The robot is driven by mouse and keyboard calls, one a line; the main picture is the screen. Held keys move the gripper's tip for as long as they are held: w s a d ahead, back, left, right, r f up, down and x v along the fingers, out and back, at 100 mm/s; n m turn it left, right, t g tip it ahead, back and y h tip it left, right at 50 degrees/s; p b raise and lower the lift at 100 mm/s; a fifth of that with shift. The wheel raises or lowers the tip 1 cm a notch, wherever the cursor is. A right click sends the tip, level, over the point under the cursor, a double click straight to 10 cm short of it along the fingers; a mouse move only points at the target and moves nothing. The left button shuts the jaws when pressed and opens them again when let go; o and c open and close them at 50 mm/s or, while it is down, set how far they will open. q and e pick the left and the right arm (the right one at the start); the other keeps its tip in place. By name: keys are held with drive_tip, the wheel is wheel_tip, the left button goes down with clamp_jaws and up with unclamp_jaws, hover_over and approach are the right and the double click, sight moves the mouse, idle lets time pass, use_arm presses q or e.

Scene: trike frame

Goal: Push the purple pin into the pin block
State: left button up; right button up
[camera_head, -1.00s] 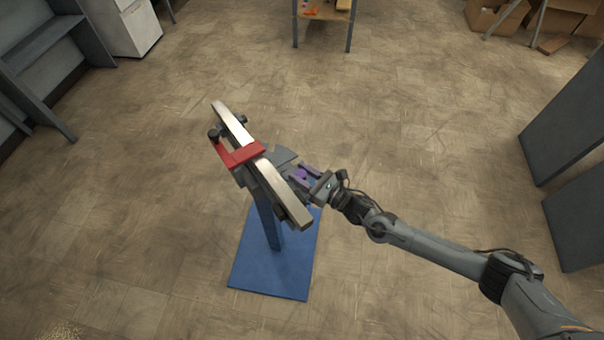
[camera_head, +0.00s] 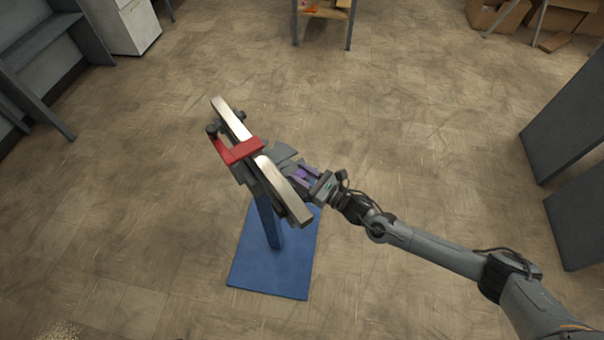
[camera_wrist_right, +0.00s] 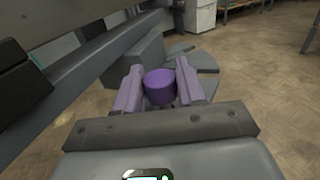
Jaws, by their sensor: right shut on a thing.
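The purple pin (camera_wrist_right: 160,90) sits between the two purple-tinted fingers of my right gripper (camera_wrist_right: 159,72), which is shut on it. In the head view, the right gripper (camera_head: 304,172) is beside the lower right end of the trike frame's pale curved bar (camera_head: 233,122), and the pin is hard to tell from the fingers. A grey block (camera_wrist_right: 135,62) lies just beyond the fingers in the right wrist view. I cannot tell whether it is the pin block, or how deep the pin sits; the pin's far end is hidden. My left gripper is not in view.
A red clamp (camera_head: 239,151) grips the curved bar. Fan-like grey plates (camera_head: 285,152) sit by the gripper. A blue post (camera_head: 268,222) on a blue base plate (camera_head: 268,277) carries the frame. The floor around it is clear; dark panels (camera_head: 565,125) stand at the right.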

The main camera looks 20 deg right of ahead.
drive_tip(key=shift+f+b, duration=0.9)
drive_tip(key=shift+f, duration=0.35)
drive_tip(key=o, duration=1.2)
drive_tip(key=p+v, duration=0.3)
drive_tip(key=v, duration=0.7)
drive_tip(key=shift+s+d, duration=0.25)
drive_tip(key=shift+s, duration=0.05)
